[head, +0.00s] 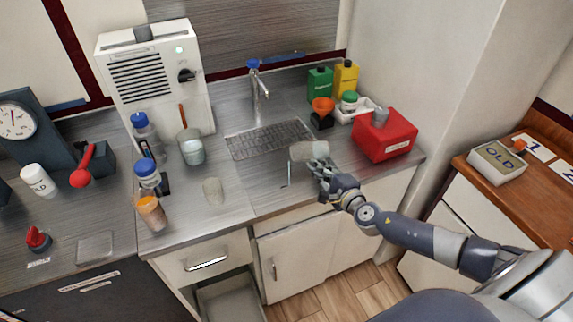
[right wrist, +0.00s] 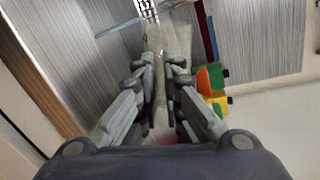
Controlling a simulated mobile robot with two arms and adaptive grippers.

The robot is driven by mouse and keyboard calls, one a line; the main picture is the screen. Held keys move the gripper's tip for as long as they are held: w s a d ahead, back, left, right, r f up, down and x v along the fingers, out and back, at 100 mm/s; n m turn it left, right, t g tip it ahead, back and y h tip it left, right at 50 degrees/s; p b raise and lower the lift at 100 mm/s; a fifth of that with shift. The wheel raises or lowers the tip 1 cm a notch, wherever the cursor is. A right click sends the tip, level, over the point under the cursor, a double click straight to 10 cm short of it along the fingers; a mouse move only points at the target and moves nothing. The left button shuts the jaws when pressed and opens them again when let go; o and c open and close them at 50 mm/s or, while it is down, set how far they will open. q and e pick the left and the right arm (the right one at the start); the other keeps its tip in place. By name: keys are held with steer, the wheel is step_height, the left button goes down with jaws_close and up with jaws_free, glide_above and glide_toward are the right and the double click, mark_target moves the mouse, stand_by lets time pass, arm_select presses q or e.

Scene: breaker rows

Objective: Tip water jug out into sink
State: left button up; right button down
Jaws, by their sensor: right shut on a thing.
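My right gripper (head: 320,168) is shut on a pale, see-through water jug (head: 306,152) above the front right of the sink. The jug looks tipped onto its side, its far end toward the sink. In the right wrist view the jug (right wrist: 175,38) is a clear shape between and beyond the fingers (right wrist: 163,75). My left gripper does not show.
A red box (head: 388,140) stands right of the jug. Green (head: 319,84) and yellow (head: 346,77) bottles and an orange funnel (head: 323,106) stand behind. The front counter (head: 245,200) is mostly clear.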

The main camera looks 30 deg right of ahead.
steer(key=shift+a+r+n+p, duration=0.35)
steer(key=shift+a+n+p, duration=0.2)
steer(key=shift+p, duration=0.85)
steer(key=shift+a+r+n+h+p, duration=0.25)
steer(key=shift+n+p, duration=0.25)
steer(key=shift+p, duration=0.6)
steer(key=shift+a+r+n+h+p, duration=0.15)
steer(key=shift+n+h+p, duration=0.25)
steer(key=shift+p, duration=0.7)
